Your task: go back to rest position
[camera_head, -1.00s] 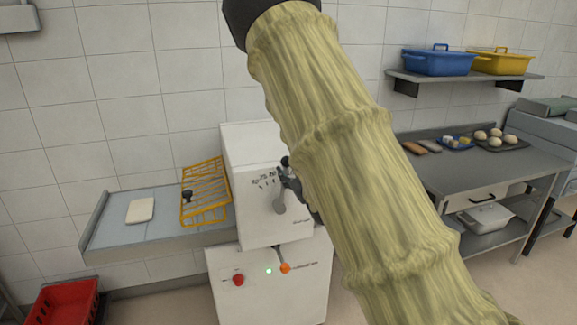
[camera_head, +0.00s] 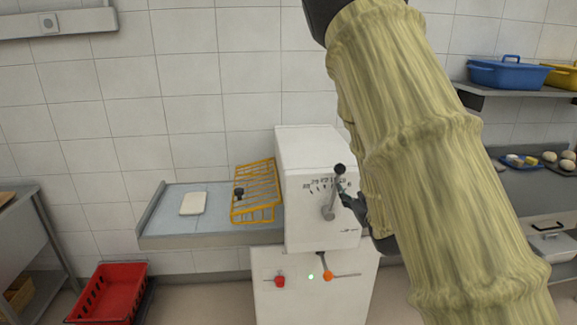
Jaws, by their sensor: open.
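My gripper (camera_head: 352,199) is partly in view at the right side of the white machine, close to the black-knobbed lever (camera_head: 329,207) on its front. My sleeved arm covers much of the right half and hides part of the gripper. The gripper is open; I cannot tell whether it touches the lever. The lever points up towards its printed scale. The white machine (camera_head: 296,148) stands in the middle, with a red button (camera_head: 280,281), a green light and an orange knob (camera_head: 327,276) on its base.
A side table (camera_head: 160,226) left of the machine bears a white slab (camera_head: 193,203) under open air, beside a yellow wire guard (camera_head: 255,190). A red crate (camera_head: 112,292) is on the floor at left. A shelf with a blue bin (camera_head: 508,74) is at right.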

